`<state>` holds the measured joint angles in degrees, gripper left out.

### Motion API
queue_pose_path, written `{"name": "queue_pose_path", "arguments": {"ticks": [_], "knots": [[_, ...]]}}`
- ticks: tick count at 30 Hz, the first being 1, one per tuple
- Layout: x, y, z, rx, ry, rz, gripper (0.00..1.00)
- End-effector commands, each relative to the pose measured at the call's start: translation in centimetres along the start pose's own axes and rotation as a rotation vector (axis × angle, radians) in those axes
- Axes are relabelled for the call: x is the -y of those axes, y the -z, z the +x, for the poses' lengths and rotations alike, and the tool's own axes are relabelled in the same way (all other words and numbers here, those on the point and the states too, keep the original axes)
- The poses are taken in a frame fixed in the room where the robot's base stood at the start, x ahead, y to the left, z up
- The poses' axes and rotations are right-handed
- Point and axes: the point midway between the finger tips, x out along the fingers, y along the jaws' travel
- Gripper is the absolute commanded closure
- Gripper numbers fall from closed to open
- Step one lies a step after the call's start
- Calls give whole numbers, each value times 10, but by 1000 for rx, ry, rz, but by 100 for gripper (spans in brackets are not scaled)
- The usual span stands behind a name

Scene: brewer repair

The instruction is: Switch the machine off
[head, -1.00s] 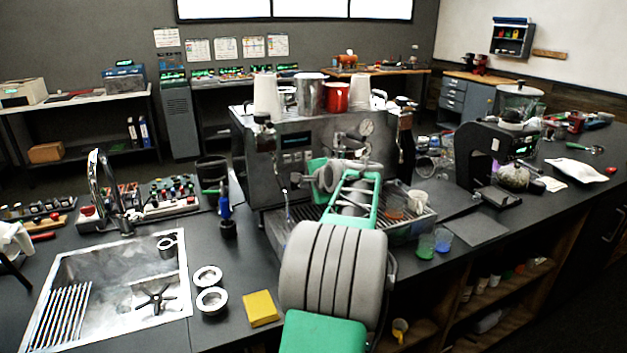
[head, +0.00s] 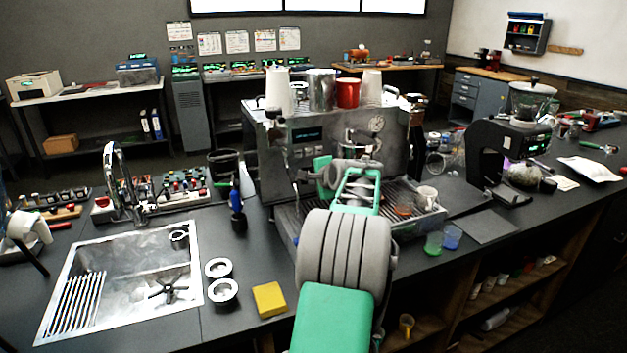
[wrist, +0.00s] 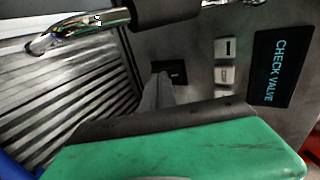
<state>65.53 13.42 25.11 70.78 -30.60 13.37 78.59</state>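The espresso machine (head: 277,165) stands on the counter in the head view, with my arm reaching to its front. In the wrist view its metal front (wrist: 195,50) fills the right side. A dark display (wrist: 283,68) there reads "CHECK VALVE". Beside it are two small pale buttons, an upper one (wrist: 225,47) marked with a bar and a lower one (wrist: 225,76). A small black square panel (wrist: 176,73) lies left of them. My gripper (wrist: 156,92) is close to the front, its grey tip just below that black panel.
A ribbed drip tray (wrist: 65,100) and a chrome spout (wrist: 80,30) are left of my gripper. Cups (head: 279,88) stand on top of the machine. A sink (head: 130,285), yellow sponge (head: 269,299) and grinder (head: 487,150) share the counter.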

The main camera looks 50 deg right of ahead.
Motion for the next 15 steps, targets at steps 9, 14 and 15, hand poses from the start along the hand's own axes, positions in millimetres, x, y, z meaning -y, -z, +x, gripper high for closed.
{"name": "queue_pose_path", "arguments": {"ticks": [9, 14, 15], "knots": [[-15, -1, 8, 4, -16, 9, 100], [-16, -2, 9, 5, -18, 10, 100], [-16, -2, 9, 6, -19, 10, 100]]}}
